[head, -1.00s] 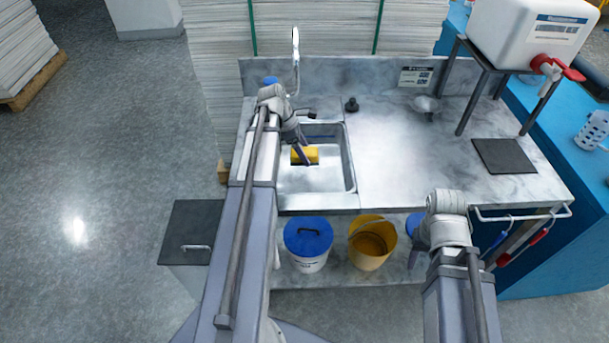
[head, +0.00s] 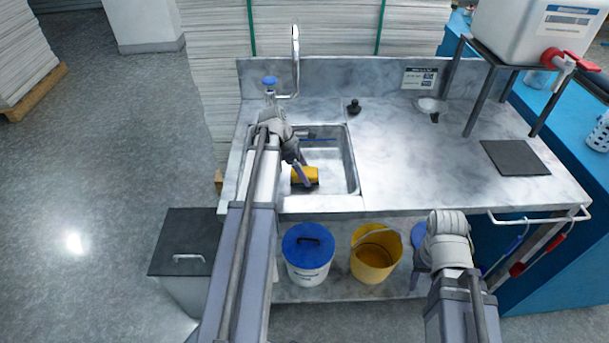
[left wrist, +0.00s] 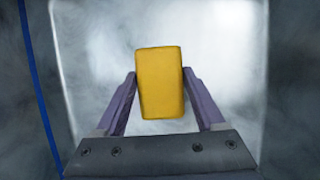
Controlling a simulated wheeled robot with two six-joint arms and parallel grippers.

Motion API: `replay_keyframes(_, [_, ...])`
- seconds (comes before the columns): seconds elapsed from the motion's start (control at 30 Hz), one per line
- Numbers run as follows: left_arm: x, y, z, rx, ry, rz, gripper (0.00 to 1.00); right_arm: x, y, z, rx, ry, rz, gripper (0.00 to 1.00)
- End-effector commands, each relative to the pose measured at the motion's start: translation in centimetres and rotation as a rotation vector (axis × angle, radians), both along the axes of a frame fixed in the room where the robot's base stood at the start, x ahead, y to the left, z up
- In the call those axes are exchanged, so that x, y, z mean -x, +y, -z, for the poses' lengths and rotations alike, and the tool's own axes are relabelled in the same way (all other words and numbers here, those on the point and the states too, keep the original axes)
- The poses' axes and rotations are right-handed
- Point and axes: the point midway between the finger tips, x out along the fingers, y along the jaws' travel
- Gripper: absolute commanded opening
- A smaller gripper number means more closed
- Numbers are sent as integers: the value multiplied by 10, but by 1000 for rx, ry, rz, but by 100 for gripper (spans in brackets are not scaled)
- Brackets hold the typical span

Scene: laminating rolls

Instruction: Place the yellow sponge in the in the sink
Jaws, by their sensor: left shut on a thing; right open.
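The yellow sponge (head: 305,175) is between the fingers of my left gripper (head: 302,172), over the sink basin (head: 325,187) in the head view. In the left wrist view the sponge (left wrist: 160,82) stands upright between the two purple fingers (left wrist: 159,90), which are shut on it. The bright basin floor shows behind it. I cannot tell whether the sponge touches the basin floor. My right gripper (head: 420,258) hangs in front of the counter at the lower right. It is open, and its fingers are partly hidden by the arm.
A tall curved faucet (head: 295,60) rises behind the sink. The marble counter (head: 410,160) right of the sink is mostly clear, with a dark mat (head: 515,157). Below stand a white bucket with a blue lid (head: 308,252) and a yellow bucket (head: 375,258).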

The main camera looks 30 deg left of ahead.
Motion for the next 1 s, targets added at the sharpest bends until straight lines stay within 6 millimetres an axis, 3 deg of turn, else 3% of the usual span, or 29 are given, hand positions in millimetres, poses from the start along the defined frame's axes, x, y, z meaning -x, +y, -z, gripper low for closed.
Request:
replay_keyframes(0.23, [0, 0, 3, 0, 0, 0, 19, 0, 0, 3, 0, 0, 0, 50])
replay_keyframes(0.27, [0, 0, 3, 0, 0, 0, 72, 0, 0, 3, 0, 0, 0, 50])
replay_keyframes(0.5, [0, 0, 2, 0, 0, 0, 99, 0, 0, 2, 0, 0, 0, 50])
replay_keyframes(1.0, [1, 2, -9, 0, 0, 0, 100, 0, 0, -9, 0, 0, 0, 50])
